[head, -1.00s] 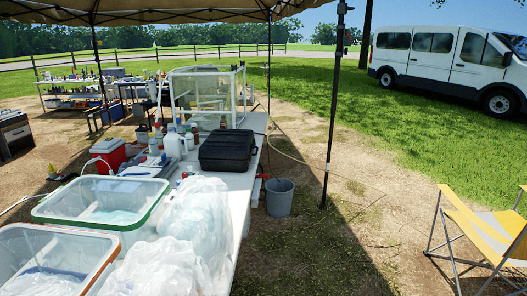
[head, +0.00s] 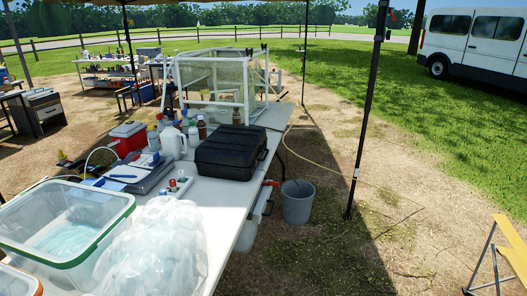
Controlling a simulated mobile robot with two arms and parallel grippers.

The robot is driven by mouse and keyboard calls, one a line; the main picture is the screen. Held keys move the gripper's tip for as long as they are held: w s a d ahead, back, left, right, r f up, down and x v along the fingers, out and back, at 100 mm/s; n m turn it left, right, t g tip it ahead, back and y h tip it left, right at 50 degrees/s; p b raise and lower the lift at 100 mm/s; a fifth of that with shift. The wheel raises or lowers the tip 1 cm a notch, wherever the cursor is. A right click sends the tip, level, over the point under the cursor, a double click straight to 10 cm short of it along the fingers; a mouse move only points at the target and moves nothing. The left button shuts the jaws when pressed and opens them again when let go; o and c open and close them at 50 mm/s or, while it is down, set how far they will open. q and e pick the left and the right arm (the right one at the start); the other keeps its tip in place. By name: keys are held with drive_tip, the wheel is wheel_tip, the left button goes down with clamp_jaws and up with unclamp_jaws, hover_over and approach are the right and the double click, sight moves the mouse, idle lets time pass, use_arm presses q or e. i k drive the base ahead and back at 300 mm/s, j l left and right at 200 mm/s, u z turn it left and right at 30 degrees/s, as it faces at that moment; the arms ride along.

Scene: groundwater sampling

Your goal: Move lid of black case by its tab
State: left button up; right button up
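The black case (head: 231,152) sits shut on the white table, near its right edge and past the plastic bags. A latch or handle shows on its right side; I cannot make out the tab on its lid. Neither of my grippers is in the head view.
On the white table (head: 226,206) stand a green-rimmed clear bin (head: 122,222), plastic bags (head: 155,255), several bottles, a white jug (head: 173,143) and a clear framed enclosure (head: 215,85). A grey bucket (head: 298,203) and a black pole (head: 367,120) stand right of the table. Open dirt lies beyond them.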

sight(228, 145)
drive_tip(key=i+l+u, duration=0.1)
drive_tip(key=u, duration=0.15)
drive_tip(key=i+l+u, duration=0.1)
drive_tip(key=u, duration=0.15)
drive_tip(key=i+l+u, duration=0.5)
drive_tip(key=i+l, duration=0.15)
drive_tip(key=l, duration=0.2)
drive_tip(key=i+l+u, duration=0.25)
drive_tip(key=l, duration=0.2)
